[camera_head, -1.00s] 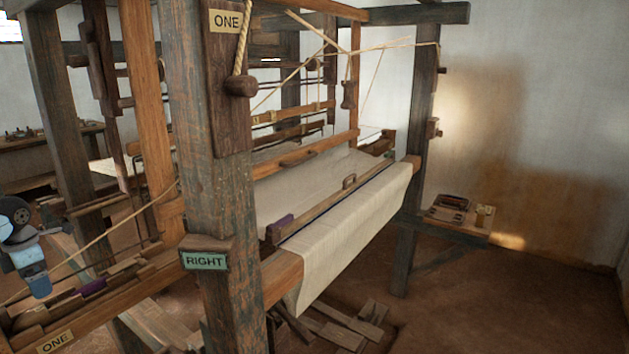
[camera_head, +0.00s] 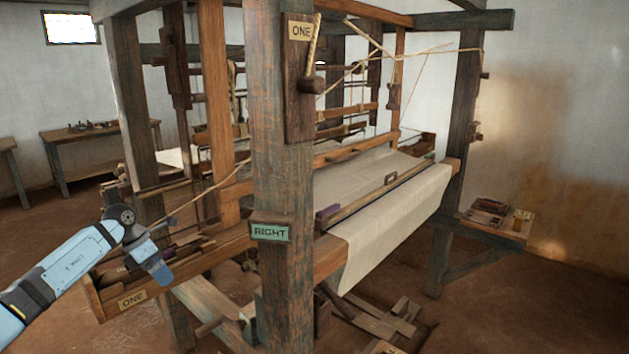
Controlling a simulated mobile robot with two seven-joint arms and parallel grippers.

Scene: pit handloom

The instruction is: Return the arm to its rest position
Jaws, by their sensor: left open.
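My left arm (camera_head: 75,262) comes in from the lower left, light blue with dark joints. My left gripper (camera_head: 160,272) is at its end, in front of the loom's side box marked ONE (camera_head: 132,299). The fingers are small and partly hidden by the wrist, and I see nothing held in them. The wooden loom (camera_head: 281,200) stands in the middle, with cream cloth (camera_head: 395,220) over its front beam. A green RIGHT sign (camera_head: 270,232) is on its near post. My right gripper is not in view.
A cord (camera_head: 205,192) slants down towards the side box, behind my left wrist. A side bench (camera_head: 497,218) with small tools stands at the right. A table (camera_head: 98,140) stands at the back left. Wooden treadles (camera_head: 385,322) lie low under the cloth. The floor at lower right is clear.

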